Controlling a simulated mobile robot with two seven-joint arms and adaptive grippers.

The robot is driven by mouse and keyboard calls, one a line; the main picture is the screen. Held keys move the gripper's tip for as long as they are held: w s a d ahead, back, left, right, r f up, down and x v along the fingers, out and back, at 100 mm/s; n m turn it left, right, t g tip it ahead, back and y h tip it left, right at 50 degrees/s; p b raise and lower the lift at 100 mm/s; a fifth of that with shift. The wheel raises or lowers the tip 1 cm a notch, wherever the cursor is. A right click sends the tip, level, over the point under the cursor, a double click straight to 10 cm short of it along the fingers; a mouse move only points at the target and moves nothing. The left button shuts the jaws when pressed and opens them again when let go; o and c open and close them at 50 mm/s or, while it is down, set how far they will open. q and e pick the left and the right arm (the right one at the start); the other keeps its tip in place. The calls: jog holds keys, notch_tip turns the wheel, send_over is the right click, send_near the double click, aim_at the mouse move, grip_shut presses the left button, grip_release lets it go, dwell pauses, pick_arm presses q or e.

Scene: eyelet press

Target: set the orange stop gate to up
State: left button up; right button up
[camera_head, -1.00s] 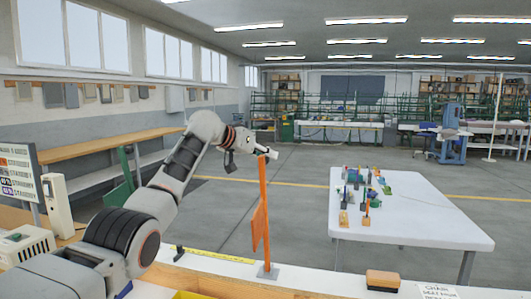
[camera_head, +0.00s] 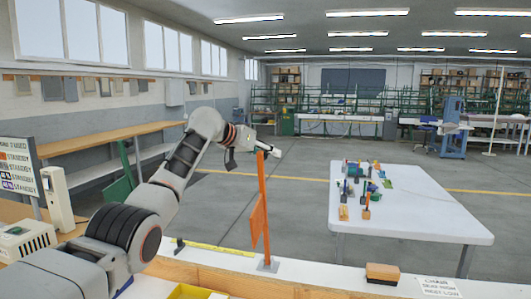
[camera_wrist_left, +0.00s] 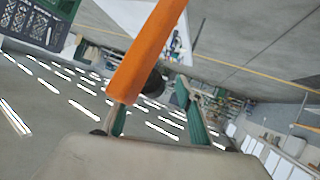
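The orange stop gate is an upright orange post (camera_head: 263,195) on a small grey base plate (camera_head: 268,264). Its flat orange paddle (camera_head: 257,221) hangs down along the post's left side. My left gripper (camera_head: 277,152) is at the post's top, pointing right. The post top overlaps it, and I cannot tell whether they touch. In the left wrist view an orange bar (camera_wrist_left: 150,50) runs close across the left finger. The fingers of the gripper (camera_wrist_left: 155,112) are spread apart there, with no object clearly held. My right gripper is not in view.
A white-topped bench (camera_head: 215,262) runs under the gate, with a brown block (camera_head: 382,273) and a small sign (camera_head: 438,287) on it. A white table (camera_head: 430,205) with small coloured parts stands beyond. A status board (camera_head: 20,168) is at left. The floor behind the gate is clear.

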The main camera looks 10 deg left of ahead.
pick_arm(q)
jog(key=v, duration=1.2)
